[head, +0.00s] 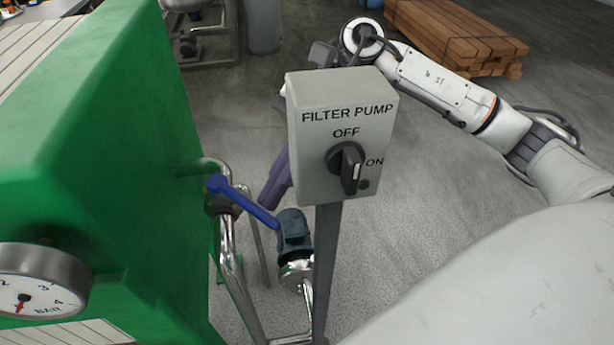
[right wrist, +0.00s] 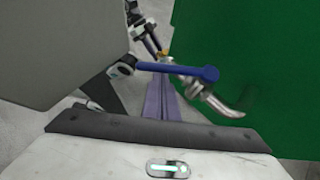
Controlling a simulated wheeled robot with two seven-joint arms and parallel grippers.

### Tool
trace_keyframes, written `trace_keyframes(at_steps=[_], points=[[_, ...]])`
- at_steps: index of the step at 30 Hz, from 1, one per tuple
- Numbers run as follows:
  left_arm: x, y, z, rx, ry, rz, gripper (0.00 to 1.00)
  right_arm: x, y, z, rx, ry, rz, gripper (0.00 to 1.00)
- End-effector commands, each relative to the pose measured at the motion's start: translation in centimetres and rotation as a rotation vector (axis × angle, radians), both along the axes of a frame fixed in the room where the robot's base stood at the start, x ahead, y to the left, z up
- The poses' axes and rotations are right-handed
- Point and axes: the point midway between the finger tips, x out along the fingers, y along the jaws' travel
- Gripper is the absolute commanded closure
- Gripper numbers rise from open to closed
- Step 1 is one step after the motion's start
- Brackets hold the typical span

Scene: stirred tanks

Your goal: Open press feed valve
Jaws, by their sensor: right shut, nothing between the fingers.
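The valve's blue lever (head: 245,202) is mounted on a steel pipe (head: 229,255) beside the green press. In the head view it slants down to the right from its round pivot end. My right gripper (head: 268,196) has purple fingers, shut and empty, close to the lever's free half. In the right wrist view the lever (right wrist: 175,68) crosses the picture just at the tips of the shut fingers (right wrist: 157,85); I cannot tell whether they touch. The grey filter pump box hides part of my right gripper and wrist in the head view.
The grey FILTER PUMP box (head: 340,150) with a black knob stands on a post (head: 327,260), right of the lever. The green press (head: 110,170) with a pressure gauge (head: 40,283) fills the left. A pump (head: 293,240) sits low between. Timber (head: 455,35) lies behind.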

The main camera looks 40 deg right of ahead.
Motion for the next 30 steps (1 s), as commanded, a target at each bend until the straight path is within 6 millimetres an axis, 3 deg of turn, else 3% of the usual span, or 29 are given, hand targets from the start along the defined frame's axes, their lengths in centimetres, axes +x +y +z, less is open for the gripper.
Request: trace_keyframes(at_steps=[1,4,17,20,25,26,30], points=[[0.1,0.0,-0.8,-0.003,-0.005,0.000,0.69,-0.1,1.1,-0.4,0.005,-0.004,0.004,1.00],[0.3,-0.1,-0.8,-0.005,-0.008,0.001,0.69,-0.3,1.5,-0.2,0.003,-0.002,0.005,1.00],[0.0,0.1,-0.7,-0.004,-0.009,-0.001,0.69,-0.4,1.2,-0.1,0.001,0.000,-0.001,1.00],[0.0,0.0,-1.4,-0.008,-0.009,0.001,0.69,-0.3,0.3,-0.6,0.000,0.000,-0.002,1.00],[0.2,-0.1,-2.9,-0.027,-0.019,0.012,0.69,0.1,-2.9,-1.5,0.001,0.000,-0.004,1.00],[0.1,-0.1,-1.8,-0.029,-0.022,0.012,0.69,0.2,-3.4,0.0,0.001,-0.002,-0.003,1.00],[0.1,-0.2,-1.0,-0.030,-0.027,0.011,0.69,0.5,-5.9,2.3,0.001,-0.003,-0.002,1.00]])
